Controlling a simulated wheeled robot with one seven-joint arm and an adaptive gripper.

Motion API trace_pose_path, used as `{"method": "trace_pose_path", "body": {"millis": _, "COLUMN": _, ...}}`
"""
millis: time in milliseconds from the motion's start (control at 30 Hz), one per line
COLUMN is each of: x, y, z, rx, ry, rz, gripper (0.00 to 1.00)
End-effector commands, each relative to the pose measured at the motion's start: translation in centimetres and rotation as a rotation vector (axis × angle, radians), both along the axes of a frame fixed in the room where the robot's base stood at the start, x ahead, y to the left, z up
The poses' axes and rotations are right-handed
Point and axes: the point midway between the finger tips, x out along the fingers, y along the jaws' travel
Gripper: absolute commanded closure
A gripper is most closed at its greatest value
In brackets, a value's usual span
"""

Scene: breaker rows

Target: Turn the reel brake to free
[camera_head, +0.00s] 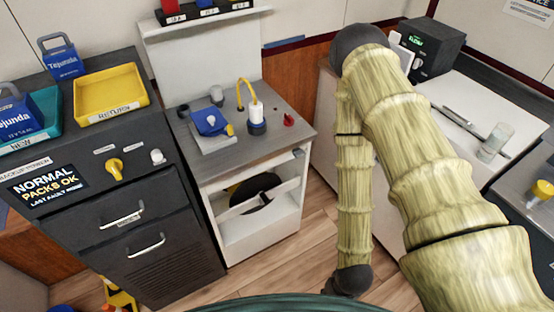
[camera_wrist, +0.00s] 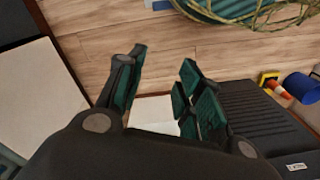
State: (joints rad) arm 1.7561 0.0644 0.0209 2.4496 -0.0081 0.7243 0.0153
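No label reading "reel brake" is legible. A black reel (camera_head: 256,193) sits in the open front of the white cabinet (camera_head: 225,170). A small red knob (camera_head: 289,119) stands on that cabinet's grey top, at the right; I cannot tell its setting or be sure it is the reel brake. My gripper (camera_wrist: 163,60) is open and empty in the wrist view, over wooden floor. In the head view my arm hangs down right of the white cabinet, ending in a dark joint; the fingers are not visible there. My gripper is well apart from the red knob.
A blue device (camera_head: 211,122) and a yellow-hosed fitting (camera_head: 256,115) share the grey top. Left is a dark cabinet (camera_head: 150,245) with a yellow knob (camera_head: 115,168) and a yellow return tray (camera_head: 110,94). A light counter (camera_head: 465,115) lies right. Floor (camera_head: 285,255) is clear before the white cabinet.

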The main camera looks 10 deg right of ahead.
Motion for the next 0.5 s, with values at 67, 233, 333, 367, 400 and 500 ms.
{"method": "trace_pose_path", "body": {"millis": 67, "x": 1.3, "y": 1.0, "z": -1.8, "rx": 0.039, "ry": -0.041, "rz": -0.044, "gripper": 0.64}}
{"method": "trace_pose_path", "body": {"millis": 233, "x": 5.9, "y": 4.4, "z": -4.2, "rx": 0.164, "ry": -0.179, "rz": -0.180, "gripper": 0.64}}
{"method": "trace_pose_path", "body": {"millis": 333, "x": 9.3, "y": 6.3, "z": -4.7, "rx": 0.245, "ry": -0.270, "rz": -0.269, "gripper": 0.64}}
{"method": "trace_pose_path", "body": {"millis": 367, "x": 10.3, "y": 6.8, "z": -4.8, "rx": 0.270, "ry": -0.298, "rz": -0.295, "gripper": 0.64}}
{"method": "trace_pose_path", "body": {"millis": 400, "x": 11.6, "y": 7.5, "z": -4.9, "rx": 0.303, "ry": -0.335, "rz": -0.331, "gripper": 0.64}}
{"method": "trace_pose_path", "body": {"millis": 500, "x": 15.1, "y": 8.6, "z": -4.6, "rx": 0.386, "ry": -0.427, "rz": -0.424, "gripper": 0.64}}
